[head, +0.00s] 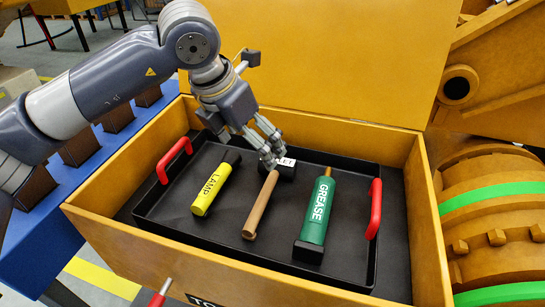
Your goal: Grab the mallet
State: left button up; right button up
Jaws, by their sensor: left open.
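The mallet (262,205) lies in a black tray (180,228) inside a yellow box. It has a tan wooden handle pointing toward the front and a dark head with a white label at the far end. My left gripper (272,153) is open, pointing down at the mallet's head. Its fingers partly cover the head and the top of the handle. I cannot tell whether they touch it. My right gripper is not in view.
A yellow lamp (214,188) lies left of the mallet and a green grease tube (318,212) lies right. The tray has red handles (374,208) at its sides. The yellow box (424,230) has tall walls and a raised lid (340,60) behind.

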aim_at(265, 170)
pick_arm(q)
jog(key=f, duration=0.2)
jog(key=d+f+p, duration=0.1)
jog(key=shift+d+f, duration=0.15)
jog(key=shift+f, duration=0.25)
jog(key=shift+w+f, duration=0.2)
jog(key=shift+f, duration=0.1)
jog(key=p+x, duration=0.2)
jog(key=x, duration=0.2)
jog(key=shift+w+d+f+p, duration=0.1)
jog(key=shift+w+f+p, duration=0.15)
jog(key=shift+f+p, duration=0.15)
jog(key=shift+w+f, duration=0.1)
jog(key=shift+f, duration=0.1)
jog(key=shift+c, duration=1.4)
jog(key=c, duration=0.9)
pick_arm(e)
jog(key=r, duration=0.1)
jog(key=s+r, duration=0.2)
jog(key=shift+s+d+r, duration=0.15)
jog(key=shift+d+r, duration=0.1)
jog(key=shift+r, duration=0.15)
